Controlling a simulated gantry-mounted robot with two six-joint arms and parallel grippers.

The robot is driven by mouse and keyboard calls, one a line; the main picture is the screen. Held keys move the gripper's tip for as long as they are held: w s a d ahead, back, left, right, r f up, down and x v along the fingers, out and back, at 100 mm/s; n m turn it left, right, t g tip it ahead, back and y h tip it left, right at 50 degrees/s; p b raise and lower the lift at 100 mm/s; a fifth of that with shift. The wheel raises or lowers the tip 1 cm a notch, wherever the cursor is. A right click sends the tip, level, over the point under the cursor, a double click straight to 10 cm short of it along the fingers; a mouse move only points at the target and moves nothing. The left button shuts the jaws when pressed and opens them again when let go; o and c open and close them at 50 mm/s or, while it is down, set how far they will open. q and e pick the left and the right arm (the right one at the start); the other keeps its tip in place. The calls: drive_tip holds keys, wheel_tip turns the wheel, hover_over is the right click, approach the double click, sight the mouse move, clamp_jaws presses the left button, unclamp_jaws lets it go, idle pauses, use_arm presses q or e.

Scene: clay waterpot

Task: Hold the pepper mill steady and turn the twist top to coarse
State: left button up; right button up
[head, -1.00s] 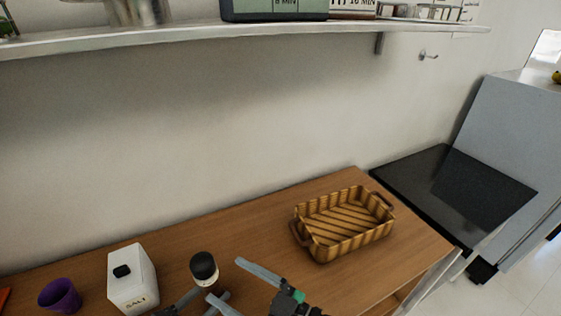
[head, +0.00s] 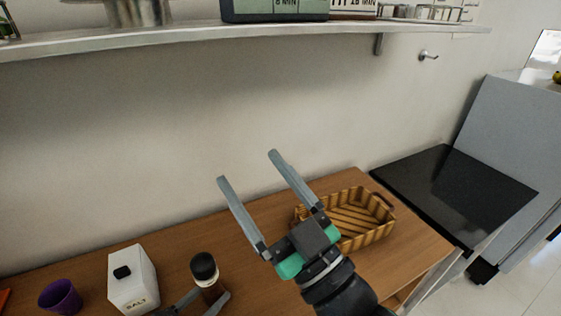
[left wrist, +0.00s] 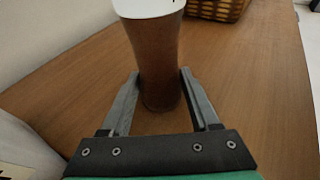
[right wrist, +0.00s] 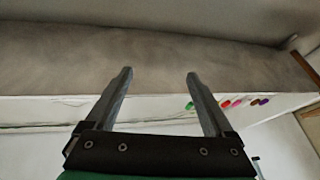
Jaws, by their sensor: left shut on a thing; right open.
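The pepper mill (head: 205,272) stands upright on the wooden counter, with a black twist top, a white band and a brown body. My left gripper (head: 200,302) is low at the mill, shut on its body. In the left wrist view the mill's brown body (left wrist: 157,60) is between the two fingers (left wrist: 160,95); its black top is out of that view. My right gripper (head: 248,168) is open and empty, raised above the counter to the right of the mill, fingers pointing up toward the wall. In the right wrist view its fingers (right wrist: 160,75) are apart with nothing between them.
A white salt box (head: 132,282) and a purple cup (head: 60,297) stand left of the mill. A wicker basket (head: 375,236) sits to the right, partly behind my right gripper. A shelf (head: 200,38) runs along the wall above. A dark stovetop (head: 450,190) is at the right.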

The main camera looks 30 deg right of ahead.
use_arm(q)
drive_tip(key=shift+f, duration=0.1)
use_arm(e)
drive_tip(key=d+r+m+h, duration=0.1)
drive_tip(key=s+d+r+m+t+h, duration=0.1)
drive_tip(key=d+m+h, duration=0.1)
drive_tip(key=shift+r+t+h, duration=0.2)
drive_tip(key=shift+t+h, duration=0.1)
use_arm(q)
drive_tip(key=o, duration=1.1)
drive_tip(key=shift+c, duration=0.2)
